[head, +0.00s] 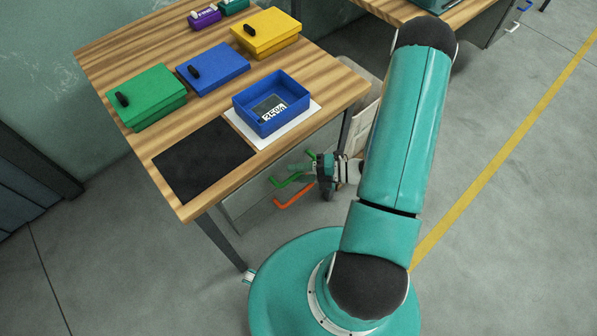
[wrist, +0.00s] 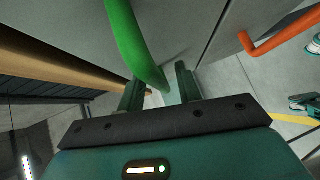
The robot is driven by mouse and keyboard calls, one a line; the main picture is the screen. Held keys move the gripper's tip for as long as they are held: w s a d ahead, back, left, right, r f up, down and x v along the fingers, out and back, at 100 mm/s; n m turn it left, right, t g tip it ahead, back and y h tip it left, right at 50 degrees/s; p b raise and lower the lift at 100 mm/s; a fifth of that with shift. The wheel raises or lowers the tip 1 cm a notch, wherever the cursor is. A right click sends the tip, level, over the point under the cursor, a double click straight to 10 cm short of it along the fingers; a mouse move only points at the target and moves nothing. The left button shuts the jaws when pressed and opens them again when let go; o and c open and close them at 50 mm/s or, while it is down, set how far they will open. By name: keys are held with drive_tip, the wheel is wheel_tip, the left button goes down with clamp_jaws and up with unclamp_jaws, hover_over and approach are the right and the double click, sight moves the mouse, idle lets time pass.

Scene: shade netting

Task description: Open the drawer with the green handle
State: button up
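The green handle (head: 290,180) is a bent bar on the grey drawer front under the wooden table. In the wrist view the green handle (wrist: 128,40) comes down from the top, and its lower end lies at the gap between my fingers. My gripper (head: 312,168) is beside the handle at the table's right side. In the wrist view my gripper (wrist: 160,90) has its two fingers apart, with clear space beside the bar, so it is open. The drawer front (wrist: 185,25) looks flush, though the tabletop and my arm hide much of it.
An orange handle (head: 293,195) sits just below the green one and shows at right in the wrist view (wrist: 280,32). The wooden tabletop (head: 330,75) overhangs the drawers and carries several coloured boxes. A table leg (head: 222,240) stands at left. Floor right of my arm is clear.

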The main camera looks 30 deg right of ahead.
clamp_jaws()
idle(0.3)
